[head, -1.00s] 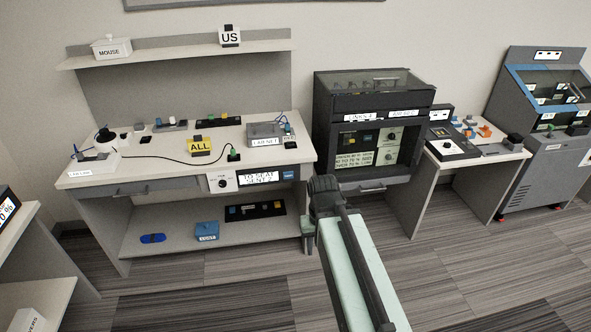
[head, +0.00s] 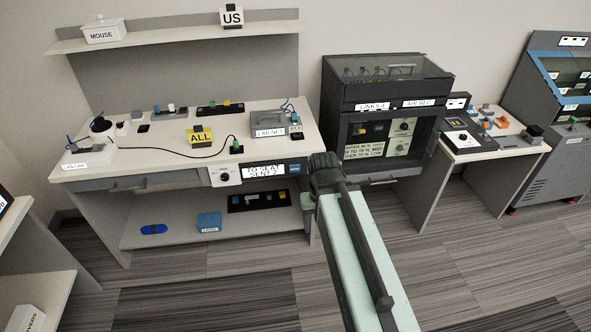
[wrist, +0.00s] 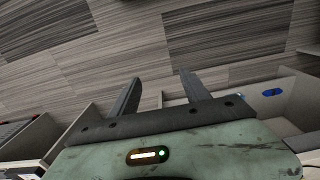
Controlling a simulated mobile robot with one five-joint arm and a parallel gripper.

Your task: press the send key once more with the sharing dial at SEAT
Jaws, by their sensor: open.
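The control panel (head: 247,173) is set in the front edge of the white desk. It has a small round dial (head: 225,176) on a white plate at its left. Its lit display (head: 264,171) seems to read "TO SEAT" and, on a second line, "SENT 2". A small blue key (head: 294,168) is at the panel's right end; its label is too small to read. My gripper (wrist: 160,92) is open and empty in the wrist view, with its two dark fingers apart over the floor. It touches nothing there. In the head view my arm reaches up right of the panel, fingers not clear.
The desk (head: 75,172) carries a yellow "ALL" block (head: 200,137), a cable and small boxes. Its lower shelf holds a blue box (head: 209,222) and a blue oval thing (head: 154,229). A dark cabinet (head: 388,90) stands right of it. Floor in front is open.

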